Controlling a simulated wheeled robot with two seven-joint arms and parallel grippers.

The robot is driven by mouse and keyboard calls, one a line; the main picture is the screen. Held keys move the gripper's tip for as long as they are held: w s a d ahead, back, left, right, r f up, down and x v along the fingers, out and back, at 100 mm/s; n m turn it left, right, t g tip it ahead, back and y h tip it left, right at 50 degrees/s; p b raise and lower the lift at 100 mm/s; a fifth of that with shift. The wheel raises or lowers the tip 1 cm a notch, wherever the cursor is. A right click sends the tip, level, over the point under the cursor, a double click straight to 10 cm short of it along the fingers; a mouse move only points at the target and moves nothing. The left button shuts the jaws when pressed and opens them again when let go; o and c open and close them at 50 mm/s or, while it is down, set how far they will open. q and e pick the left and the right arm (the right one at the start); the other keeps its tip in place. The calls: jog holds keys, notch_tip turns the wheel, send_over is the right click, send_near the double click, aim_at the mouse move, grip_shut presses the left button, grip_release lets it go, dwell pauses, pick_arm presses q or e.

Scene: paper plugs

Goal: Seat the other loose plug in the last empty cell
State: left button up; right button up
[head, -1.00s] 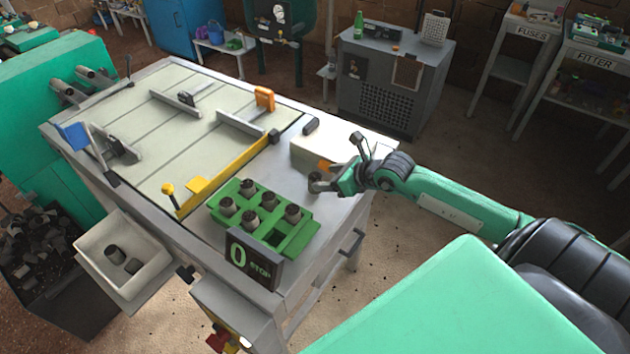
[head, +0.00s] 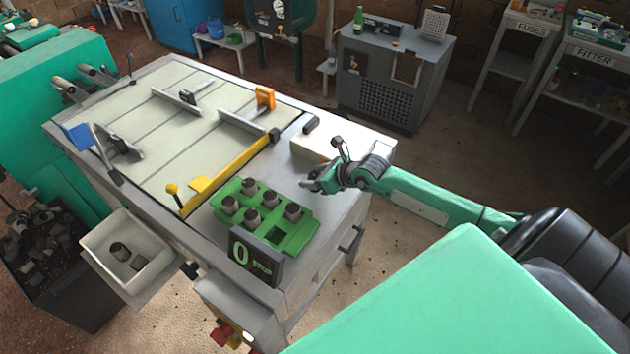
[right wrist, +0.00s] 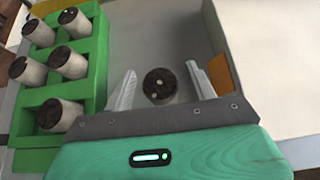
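The green tray (head: 300,236) stands near the table's front right corner. Several dark-topped grey plugs (head: 293,211) stand upright in it. One cell (head: 276,234) looks empty, behind the counter sign. My right gripper (head: 310,185) is low over the table, right of the tray. In the right wrist view a loose plug (right wrist: 160,87) stands upright between my open fingers (right wrist: 161,90), with gaps on both sides. In the head view the gripper largely hides that plug. The tray also shows at the left of the wrist view (right wrist: 92,75). My left gripper is not in view.
A pale box (head: 312,149) with an orange patch (right wrist: 221,74) stands close beside my right gripper. A yellow rail (head: 230,174) runs behind the tray. A white bin (head: 150,275) holds dark pieces.

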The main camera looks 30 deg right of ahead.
jog(key=c, duration=0.9)
